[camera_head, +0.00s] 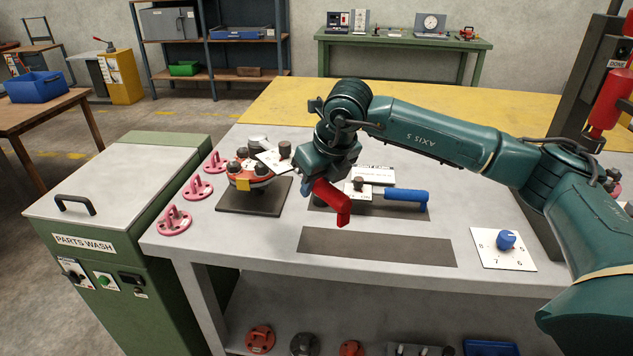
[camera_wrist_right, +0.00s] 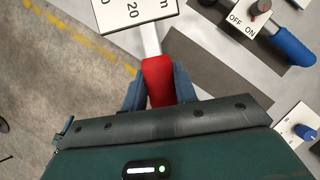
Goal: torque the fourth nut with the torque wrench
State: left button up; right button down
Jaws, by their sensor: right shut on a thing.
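My right gripper (camera_head: 314,186) is shut on the red handle (camera_head: 332,203) of the torque wrench, which also shows between its fingers in the right wrist view (camera_wrist_right: 158,80). The wrench's white scale plate (camera_wrist_right: 135,12) and pale shaft (camera_wrist_right: 150,42) extend beyond the fingers. In the head view the wrench reaches left toward the flanged spool (camera_head: 250,178), an orange-red and white part with several dark nuts (camera_head: 235,167) on top. It sits on a dark mat (camera_head: 240,207). Whether the wrench head is seated on a nut is unclear. My left gripper is not in view.
A blue-handled tool (camera_head: 405,196) with an OFF/ON switch lies right of my gripper. A bare dark mat (camera_head: 376,247) is in front. A blue knob (camera_head: 506,239) on a numbered plate is at right. Several pink flanged parts (camera_head: 197,187) line the left. A parts washer (camera_head: 115,190) adjoins the bench.

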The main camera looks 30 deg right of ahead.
jog(key=shift+w+r, duration=0.1)
jog(key=shift+r, duration=0.1)
dwell(0.5)
jog(key=shift+f+b, duration=0.25)
jog(key=shift+b, duration=0.2)
notch_tip(320, 180, down, 5)
jog(key=b, duration=0.4)
jog(key=shift+r, duration=0.15)
dwell(0.6)
jog(key=shift+r, duration=0.15)
jog(key=shift+s+a+m+h+b, duration=0.1)
jog(key=shift+a+m+h+b, duration=0.15)
jog(key=shift+a+m, duration=0.7)
jog(key=shift+s+a+m+h+b, duration=0.15)
jog(key=shift+a+m+b, duration=0.1)
jog(key=shift+a, duration=1.25)
